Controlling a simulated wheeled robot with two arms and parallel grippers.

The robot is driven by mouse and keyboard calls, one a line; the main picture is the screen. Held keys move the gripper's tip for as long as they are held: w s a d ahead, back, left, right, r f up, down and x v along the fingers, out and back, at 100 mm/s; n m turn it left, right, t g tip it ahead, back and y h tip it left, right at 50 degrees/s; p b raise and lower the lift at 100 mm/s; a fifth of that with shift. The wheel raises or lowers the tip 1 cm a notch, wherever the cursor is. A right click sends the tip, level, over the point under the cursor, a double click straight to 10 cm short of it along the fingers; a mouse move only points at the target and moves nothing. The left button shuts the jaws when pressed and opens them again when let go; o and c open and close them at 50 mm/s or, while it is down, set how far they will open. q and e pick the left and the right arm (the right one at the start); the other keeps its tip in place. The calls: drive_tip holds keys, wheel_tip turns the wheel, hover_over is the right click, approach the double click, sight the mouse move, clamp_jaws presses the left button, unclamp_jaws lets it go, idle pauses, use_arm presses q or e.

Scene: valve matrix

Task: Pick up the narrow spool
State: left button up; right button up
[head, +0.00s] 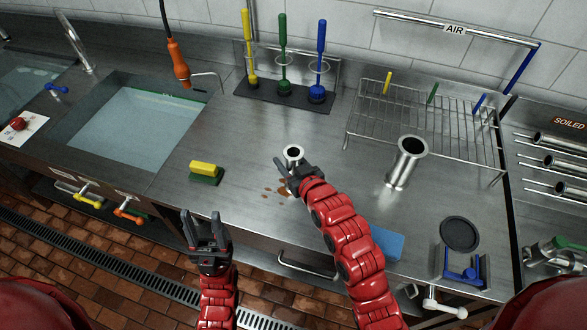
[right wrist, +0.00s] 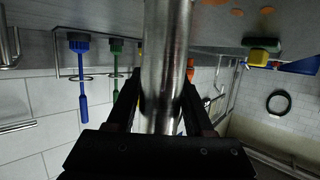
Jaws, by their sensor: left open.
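The narrow spool (head: 293,153) is a small shiny steel tube with a flanged open top, upright on the steel counter in the head view. My right gripper (head: 286,176) is right at it, on its near side, and partly hides its lower part. In the right wrist view the spool (right wrist: 164,65) lies between the two dark fingers of the right gripper (right wrist: 160,112); whether they press on it I cannot tell. A wider steel spool (head: 408,160) stands upright to the right. My left gripper (head: 205,222) is open and empty in front of the counter's edge.
A yellow-and-green sponge (head: 205,173) lies left, near the water-filled sink (head: 130,128). Brown stains (head: 280,189) are beside the right gripper. A brush stand (head: 283,95) and a wire rack (head: 430,115) are behind. A blue block (head: 387,244) lies right of my right arm.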

clamp_jaws()
